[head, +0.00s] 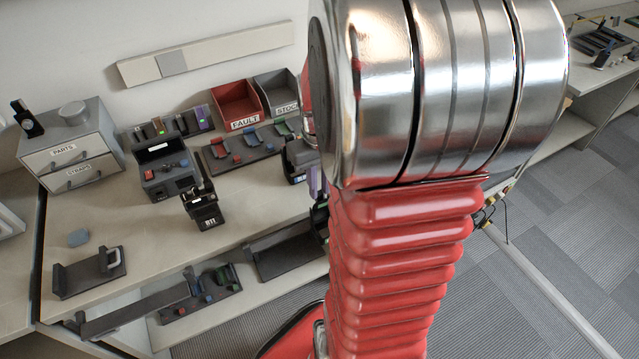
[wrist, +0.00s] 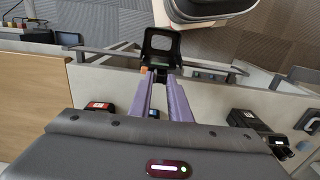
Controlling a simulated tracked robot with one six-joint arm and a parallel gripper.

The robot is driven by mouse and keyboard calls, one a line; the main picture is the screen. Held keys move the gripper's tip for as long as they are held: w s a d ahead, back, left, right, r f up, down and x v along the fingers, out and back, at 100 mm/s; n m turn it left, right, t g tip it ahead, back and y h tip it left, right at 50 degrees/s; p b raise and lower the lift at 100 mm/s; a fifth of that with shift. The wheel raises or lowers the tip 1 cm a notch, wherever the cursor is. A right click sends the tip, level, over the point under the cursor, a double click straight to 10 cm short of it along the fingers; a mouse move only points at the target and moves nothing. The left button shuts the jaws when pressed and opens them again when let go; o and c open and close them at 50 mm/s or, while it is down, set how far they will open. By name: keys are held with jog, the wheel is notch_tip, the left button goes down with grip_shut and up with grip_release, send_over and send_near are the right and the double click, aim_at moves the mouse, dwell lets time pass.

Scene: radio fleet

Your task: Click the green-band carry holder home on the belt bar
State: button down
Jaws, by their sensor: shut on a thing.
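My gripper (wrist: 163,78) shows in the wrist view as two purple fingers reaching away from the camera. They are shut on a black holder (wrist: 161,58) with a square opening. A small orange patch shows beside its lower left; I cannot make out a clear green band. A dark bar (wrist: 95,50) runs across behind the holder, along the bench edge; whether they touch cannot be told. In the head view my arm hides most of the gripper; only a sliver of purple finger shows. A long dark bar (head: 140,308) shows there along the bench's front edge.
On the bench stand a handheld radio (head: 207,212), a charger block (head: 165,170), drawers (head: 75,150), a red FAULT bin (head: 237,103) and a grey STOCK bin. The bench middle is fairly clear.

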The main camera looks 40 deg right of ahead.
jog(key=shift+f, duration=2)
dwell(1.0)
jog(key=c, duration=1.6)
grip_release()
jog(key=shift+o, duration=0.2)
jog(key=shift+r, duration=0.1)
notch_tip(320, 180, up, 14)
jog(key=shift+f, duration=0.25)
jog(key=s+a+r+n+t, duration=0.1)
jog(key=s+a+r+t, duration=0.1)
jog(key=a, duration=0.9)
jog(key=s+a+r+n+t, duration=0.2)
jog(key=a+r+t, duration=0.1)
jog(key=a, duration=0.9)
jog(key=shift+t, duration=0.3)
